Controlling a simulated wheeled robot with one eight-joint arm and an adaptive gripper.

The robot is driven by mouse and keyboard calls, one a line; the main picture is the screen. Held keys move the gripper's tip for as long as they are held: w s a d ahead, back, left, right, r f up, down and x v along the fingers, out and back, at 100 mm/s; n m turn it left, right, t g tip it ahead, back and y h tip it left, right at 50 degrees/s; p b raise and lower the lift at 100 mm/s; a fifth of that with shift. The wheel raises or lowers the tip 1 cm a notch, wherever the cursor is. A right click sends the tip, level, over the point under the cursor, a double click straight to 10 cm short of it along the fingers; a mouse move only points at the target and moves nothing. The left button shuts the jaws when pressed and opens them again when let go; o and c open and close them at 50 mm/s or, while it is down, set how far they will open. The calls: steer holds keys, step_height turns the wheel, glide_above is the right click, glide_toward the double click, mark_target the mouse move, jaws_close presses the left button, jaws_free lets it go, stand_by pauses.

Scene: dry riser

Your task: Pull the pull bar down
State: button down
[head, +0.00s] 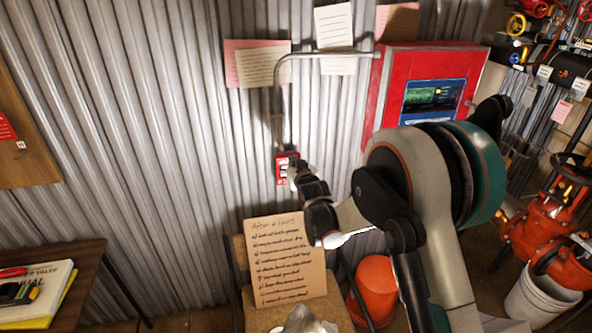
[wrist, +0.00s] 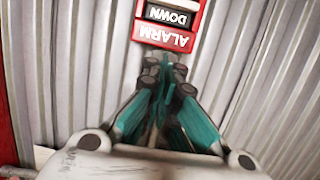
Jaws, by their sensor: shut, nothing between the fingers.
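A small red alarm box (head: 281,166) is fixed on the corrugated wall below a grey pipe. In the wrist view the box (wrist: 165,38) is cut off by the top edge and shows the words "ALARM" and "DOWN". Contact cannot be told.
A red cabinet (head: 375,88) hangs to the right, behind my arm. A handwritten cardboard sign (head: 284,260) stands on a chair below the box. An orange bucket (head: 375,283) is beside it. A wooden table (head: 85,262) is at left.

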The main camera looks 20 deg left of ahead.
steer(key=w+a+f+b, duration=0.2)
steer(key=w+f, duration=0.2)
steer(key=f, duration=0.1)
steer(key=shift+a, duration=0.2)
steer(key=shift+f, duration=0.15)
step_height(320, 180, down, 2)
steer(key=shift+b, duration=0.7)
steer(key=s+d+r+p, duration=0.3)
steer(key=s+d+r, duration=0.2)
steer(key=s, duration=0.3)
steer(key=shift+d+r, duration=0.15)
steer(key=shift+r, duration=0.65)
